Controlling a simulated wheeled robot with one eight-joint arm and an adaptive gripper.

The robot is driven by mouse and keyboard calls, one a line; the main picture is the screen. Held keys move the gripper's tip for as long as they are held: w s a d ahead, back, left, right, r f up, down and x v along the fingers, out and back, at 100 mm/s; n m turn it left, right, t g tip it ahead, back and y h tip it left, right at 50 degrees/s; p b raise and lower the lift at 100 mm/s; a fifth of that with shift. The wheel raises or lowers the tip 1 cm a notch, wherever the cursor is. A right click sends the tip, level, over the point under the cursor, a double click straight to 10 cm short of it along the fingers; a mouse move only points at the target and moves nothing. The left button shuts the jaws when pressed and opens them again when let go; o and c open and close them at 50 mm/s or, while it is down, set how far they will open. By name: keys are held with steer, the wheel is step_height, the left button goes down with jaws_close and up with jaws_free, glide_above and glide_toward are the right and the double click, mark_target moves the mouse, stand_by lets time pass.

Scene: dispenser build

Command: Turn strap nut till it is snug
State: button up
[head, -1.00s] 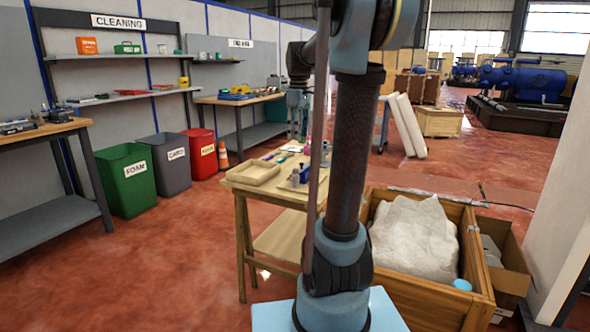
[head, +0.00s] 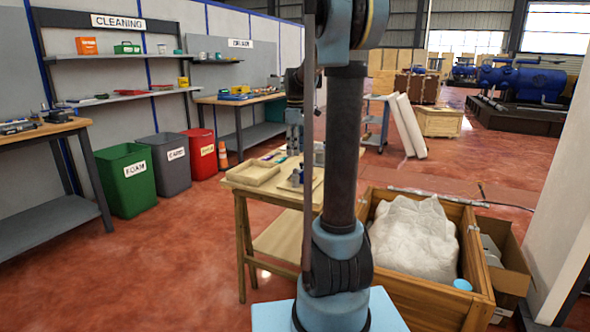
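A small wooden table (head: 237,182) stands left of my arm. On it, a small grey-blue fixture (head: 297,177) sits near the right end, partly hidden by my arm. The strap nut is too small to make out. My gripper (head: 293,150) hangs pointing down over the far part of the table, above and behind the fixture. At this size I cannot tell whether its fingers are open or shut, or whether they touch anything.
A shallow wooden tray (head: 251,173) lies on the table's left part. A wooden crate (head: 480,262) with a white sack (head: 412,235) stands right of my arm. Green (head: 127,180), grey (head: 167,165) and red (head: 199,154) bins line the wall. Floor at front left is clear.

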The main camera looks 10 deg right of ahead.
mark_target(296, 170)
step_height(296, 170, down, 9)
steer(key=shift+r, duration=0.2)
steer(key=shift+c, duration=0.5)
jaws_close()
